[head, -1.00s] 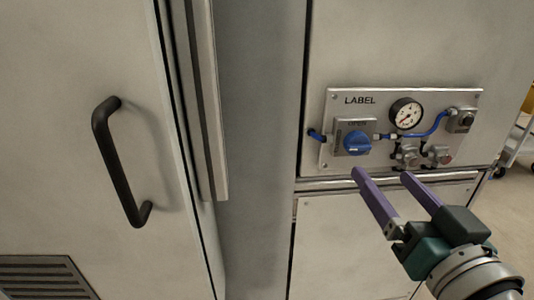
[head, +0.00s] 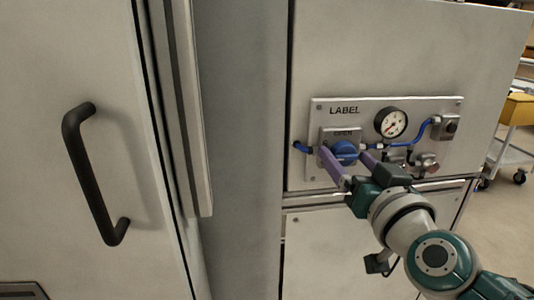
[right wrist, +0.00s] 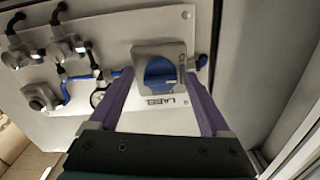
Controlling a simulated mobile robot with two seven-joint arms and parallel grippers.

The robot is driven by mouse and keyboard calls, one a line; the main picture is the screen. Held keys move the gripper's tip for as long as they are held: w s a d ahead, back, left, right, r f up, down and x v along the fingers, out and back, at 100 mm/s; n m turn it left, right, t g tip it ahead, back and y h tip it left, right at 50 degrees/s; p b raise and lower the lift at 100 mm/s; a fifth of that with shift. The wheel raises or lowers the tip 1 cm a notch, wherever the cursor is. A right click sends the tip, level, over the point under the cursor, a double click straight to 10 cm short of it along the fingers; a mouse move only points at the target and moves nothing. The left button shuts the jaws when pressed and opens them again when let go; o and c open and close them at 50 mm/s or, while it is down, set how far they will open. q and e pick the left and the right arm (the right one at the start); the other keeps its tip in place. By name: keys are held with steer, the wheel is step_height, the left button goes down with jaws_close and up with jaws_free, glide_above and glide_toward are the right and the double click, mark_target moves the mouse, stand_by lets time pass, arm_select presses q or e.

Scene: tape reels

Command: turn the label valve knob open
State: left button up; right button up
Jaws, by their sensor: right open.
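The blue label valve knob (head: 345,151) sits on a grey square plate marked OPEN (head: 343,134) on the LABEL panel (head: 440,107). In the right wrist view the knob (right wrist: 160,74) lies between my two purple fingers, ahead of their tips. My right gripper (head: 345,155) is open, with one finger on each side of the knob. I cannot tell whether the fingers touch it. In the head view the fingers partly cover the knob's lower edges. My left gripper is not in view.
A pressure gauge (head: 391,122), blue tubing and small metal fittings (head: 428,162) are close to the right of the knob. A metal rail (head: 440,187) runs below the panel. A cabinet door with a black handle (head: 92,175) is at left. A cart (head: 515,150) stands at far right.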

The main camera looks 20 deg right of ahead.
jaws_close()
stand_by(0.6)
